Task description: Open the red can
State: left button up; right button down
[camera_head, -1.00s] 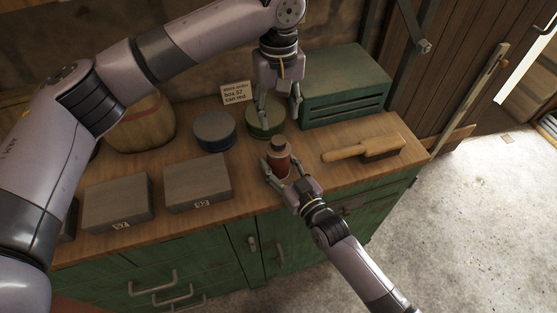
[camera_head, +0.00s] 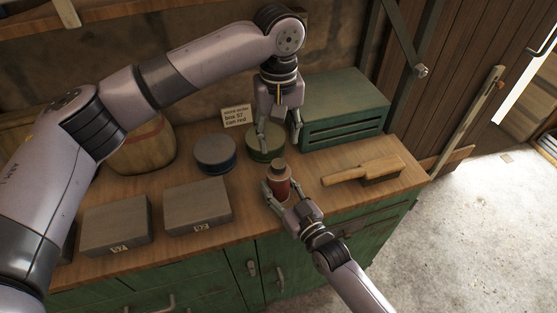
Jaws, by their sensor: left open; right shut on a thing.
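The red can (camera_head: 280,188) has a dark cap (camera_head: 278,165) and is upright at the front of the wooden worktop. My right gripper (camera_head: 279,193) is shut on its body from the front. My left gripper (camera_head: 279,142) points down, open and empty, above and behind the can in the picture. Its fingers overlap the view of a round green tin (camera_head: 265,148); I cannot tell its exact height. A small card (camera_head: 236,116) at the back reads "work order, box 57, can red". The can's lower part is partly hidden by my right gripper's fingers.
Two grey boxes with number labels, one at left (camera_head: 116,222) and one nearer the middle (camera_head: 197,203), lie on the worktop (camera_head: 160,238). A blue-grey tin (camera_head: 214,151), a sack (camera_head: 143,150), a green slotted box (camera_head: 343,107) and a brush (camera_head: 345,174) stand around the can.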

aim_at(279, 163)
pick_arm(q)
jog(key=m, duration=1.3)
jog(key=shift+m, duration=0.3)
jog(key=m, duration=1.8)
jog(key=shift+m, duration=0.3)
jog(key=m, duration=0.7)
jog(key=shift+m, duration=0.4)
jog(key=m, duration=0.3)
jog(key=shift+f+m, duration=0.1)
jog(key=shift+m, duration=0.3)
jog(key=shift+f, duration=3.95)
jog(key=shift+c, duration=0.2)
